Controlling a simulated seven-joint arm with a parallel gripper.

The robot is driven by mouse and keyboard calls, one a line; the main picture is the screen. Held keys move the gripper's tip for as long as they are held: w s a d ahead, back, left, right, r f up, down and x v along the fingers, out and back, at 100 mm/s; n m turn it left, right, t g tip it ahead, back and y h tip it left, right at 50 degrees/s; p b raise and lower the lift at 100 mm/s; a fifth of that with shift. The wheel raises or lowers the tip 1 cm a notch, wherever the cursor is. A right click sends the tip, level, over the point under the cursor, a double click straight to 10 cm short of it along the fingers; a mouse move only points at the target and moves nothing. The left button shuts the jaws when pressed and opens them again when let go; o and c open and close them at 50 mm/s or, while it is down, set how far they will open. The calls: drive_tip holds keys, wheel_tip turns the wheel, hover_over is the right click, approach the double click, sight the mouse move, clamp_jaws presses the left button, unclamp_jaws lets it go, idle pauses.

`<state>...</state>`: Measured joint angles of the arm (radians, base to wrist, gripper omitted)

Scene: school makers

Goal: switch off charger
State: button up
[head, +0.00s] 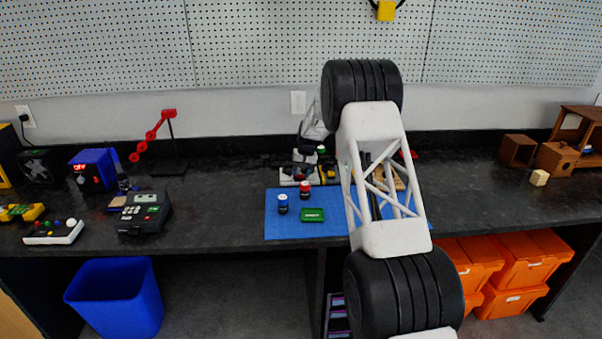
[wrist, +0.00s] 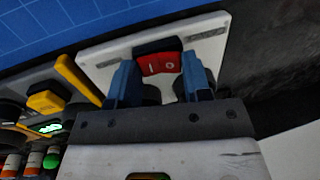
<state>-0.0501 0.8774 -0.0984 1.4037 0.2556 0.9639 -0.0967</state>
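A red rocker switch (wrist: 158,63) marked I and O sits in a dark housing on a white plate (wrist: 215,38) in the wrist view. My gripper (wrist: 158,66) has its two blue fingers apart, one on each side of the switch, with nothing held between them. I cannot tell whether a finger touches the switch or which way it is rocked. Left of the plate is a grey unit with yellow parts, a lit green display (wrist: 47,128) and several batteries (wrist: 33,160), which looks like the charger. In the head view my arm hides much of this area.
A blue mat (head: 340,226) with two small jars and a green box (head: 312,215) lies in front. A card terminal (head: 145,212), a blue box with a red display (head: 93,170) and a red jointed arm stand left. Wooden boxes (head: 517,150) stand right.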

drive_tip(key=shift+c, duration=1.1)
drive_tip(key=shift+a+r+h, duration=0.1)
drive_tip(key=shift+a+h, duration=0.05)
drive_tip(key=shift+h, duration=0.15)
drive_tip(key=shift+a+h, duration=0.25)
drive_tip(key=shift+h, duration=0.85)
drive_tip(key=shift+a+h, duration=0.2)
drive_tip(key=shift+h, duration=0.9)
drive_tip(key=o, duration=0.9)
drive_tip(key=shift+v, duration=3.85)
